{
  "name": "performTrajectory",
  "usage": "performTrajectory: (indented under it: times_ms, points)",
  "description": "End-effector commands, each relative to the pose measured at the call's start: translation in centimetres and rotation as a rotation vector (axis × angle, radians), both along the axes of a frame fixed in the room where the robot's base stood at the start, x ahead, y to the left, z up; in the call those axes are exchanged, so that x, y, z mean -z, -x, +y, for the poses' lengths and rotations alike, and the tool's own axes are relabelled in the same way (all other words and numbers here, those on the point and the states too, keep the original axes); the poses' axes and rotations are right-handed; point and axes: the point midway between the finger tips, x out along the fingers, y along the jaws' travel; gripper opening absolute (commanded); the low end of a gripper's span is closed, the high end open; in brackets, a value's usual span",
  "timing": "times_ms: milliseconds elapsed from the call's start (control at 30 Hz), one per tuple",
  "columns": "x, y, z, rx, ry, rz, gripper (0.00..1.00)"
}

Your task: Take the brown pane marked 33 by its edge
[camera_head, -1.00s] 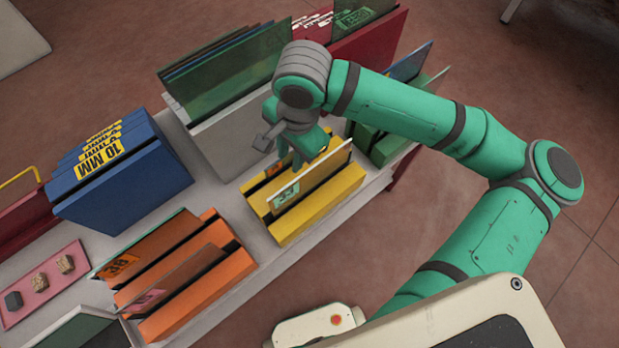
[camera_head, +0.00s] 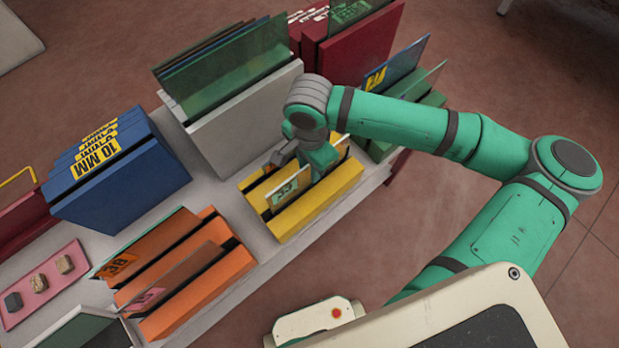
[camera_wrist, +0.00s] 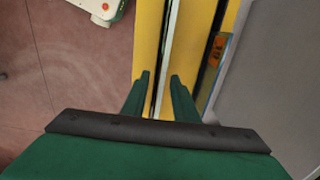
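A pane with a green tag (camera_head: 284,191) that seems to read 33 stands upright in the yellow rack (camera_head: 312,213). Its upper edge is pale; its face looks brownish but is partly hidden by my gripper. My gripper (camera_head: 319,172) is low over the pane, pointing down. In the wrist view its two fingers (camera_wrist: 162,88) are apart, one on each side of the thin pane edge (camera_wrist: 169,45). I see a narrow gap by the fingers and cannot tell whether either touches the pane.
An orange tag (camera_wrist: 219,46) shows in a neighbouring slot. The orange rack (camera_head: 205,290) holds brown panes at the front left. A grey-white rack (camera_head: 240,115) with green panes stands behind. A blue rack (camera_head: 130,185) is left, and a dark red rack (camera_head: 365,45) is at the back.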

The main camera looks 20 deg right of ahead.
Motion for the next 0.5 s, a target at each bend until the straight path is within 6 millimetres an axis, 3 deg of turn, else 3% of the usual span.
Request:
performTrajectory:
  times_ms: [200,433,500]
  points:
    - [2.0,0.0,0.0,0.0,0.0,-0.001,0.27]
    - [2.1,0.0,0.0,0.0,0.0,-0.001,0.27]
    - [2.1,0.0,0.0,0.0,0.0,-0.001,0.12]
